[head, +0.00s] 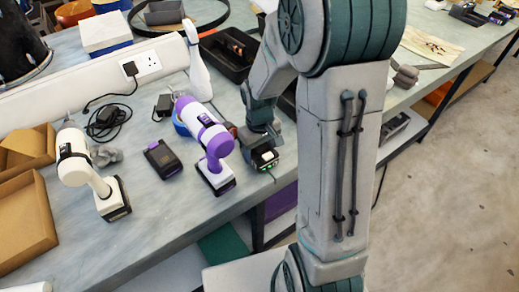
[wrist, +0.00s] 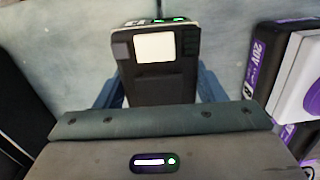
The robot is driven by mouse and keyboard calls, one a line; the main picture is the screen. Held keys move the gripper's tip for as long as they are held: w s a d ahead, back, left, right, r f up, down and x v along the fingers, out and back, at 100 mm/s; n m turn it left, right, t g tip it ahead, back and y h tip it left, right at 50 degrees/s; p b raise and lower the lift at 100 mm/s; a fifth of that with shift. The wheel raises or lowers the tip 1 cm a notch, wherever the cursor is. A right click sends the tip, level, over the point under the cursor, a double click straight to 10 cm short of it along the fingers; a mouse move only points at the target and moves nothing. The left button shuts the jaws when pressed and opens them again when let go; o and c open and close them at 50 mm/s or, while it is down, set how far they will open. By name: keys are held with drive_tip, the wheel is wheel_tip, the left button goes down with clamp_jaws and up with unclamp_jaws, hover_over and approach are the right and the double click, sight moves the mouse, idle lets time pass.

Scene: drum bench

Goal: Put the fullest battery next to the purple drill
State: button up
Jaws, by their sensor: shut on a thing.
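The purple drill (head: 205,140), purple and white, stands upright on its battery base near the bench's front edge. Its base also shows at the right of the wrist view (wrist: 298,75). My gripper (wrist: 160,90) is shut on a black battery (wrist: 160,75) with a pale label and lit green lights at its far end. In the head view this battery (head: 265,159) is just right of the purple drill, apart from it. Whether it touches the bench is unclear. Another dark battery (head: 162,158) lies flat left of the purple drill.
A white drill (head: 88,170) stands further left near cardboard trays (head: 22,215). A white spray bottle (head: 197,65) and a black tray (head: 228,52) are behind. A coiled charger cable (head: 107,120) lies at the back. The bench's front edge is close to the held battery.

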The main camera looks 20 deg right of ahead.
drive_tip(key=shift+f, duration=0.2)
drive_tip(key=shift+f, duration=0.2)
drive_tip(key=o, duration=1.1)
drive_tip(key=shift+o, duration=0.2)
drive_tip(key=shift+r, duration=0.15)
